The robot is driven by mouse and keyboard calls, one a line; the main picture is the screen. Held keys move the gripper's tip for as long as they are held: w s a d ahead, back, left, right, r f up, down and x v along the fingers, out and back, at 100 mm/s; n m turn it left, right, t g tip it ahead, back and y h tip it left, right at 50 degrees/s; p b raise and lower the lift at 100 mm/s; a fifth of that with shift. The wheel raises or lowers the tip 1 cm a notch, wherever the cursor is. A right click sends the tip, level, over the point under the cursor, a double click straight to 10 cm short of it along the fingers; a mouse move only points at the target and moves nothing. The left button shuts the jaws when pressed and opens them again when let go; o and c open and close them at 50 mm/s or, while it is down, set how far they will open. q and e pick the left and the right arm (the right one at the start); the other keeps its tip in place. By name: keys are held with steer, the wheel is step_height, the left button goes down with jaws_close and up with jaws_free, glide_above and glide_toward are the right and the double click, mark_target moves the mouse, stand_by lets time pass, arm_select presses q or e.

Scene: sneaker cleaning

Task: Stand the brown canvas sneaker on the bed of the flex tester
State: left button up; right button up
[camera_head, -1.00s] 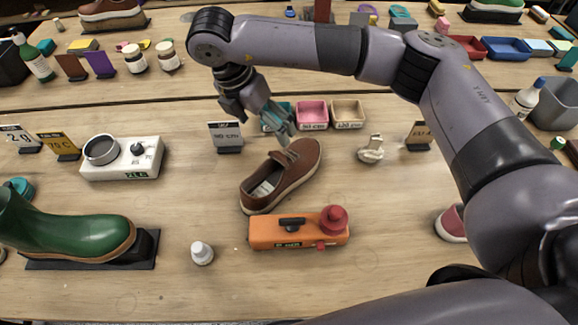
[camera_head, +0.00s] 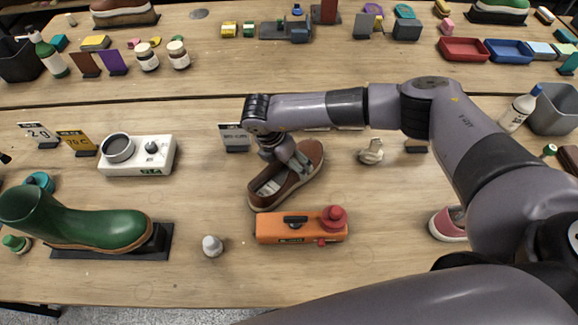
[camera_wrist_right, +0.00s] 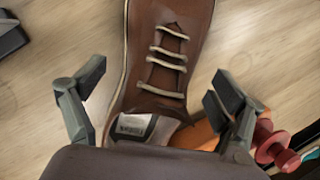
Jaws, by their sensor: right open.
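The brown sneaker (camera_head: 265,193), with pale laces and a light sole, lies on the table with its opening toward the front left. It fills the middle of the right wrist view (camera_wrist_right: 167,80). My right gripper (camera_head: 288,165) is open and low over the shoe; in the wrist view its fingers (camera_wrist_right: 157,105) stand apart on either side of it. I see no clear grip. An orange device (camera_head: 270,227) with a black top piece and red knob stands just in front of the sneaker. Its label is unreadable, so I cannot confirm it is the flex tester. My left gripper is not in view.
A white device with a round dial (camera_head: 138,155) and a green boot (camera_head: 90,222) on a black stand are at the left. A small white bottle (camera_head: 212,246) stands left of the orange device. A pink shoe (camera_head: 447,225) is partly hidden by my right arm.

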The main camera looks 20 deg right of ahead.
steer(key=shift+f, duration=0.45)
steer(key=shift+r, duration=0.1)
steer(key=c, duration=1.7)
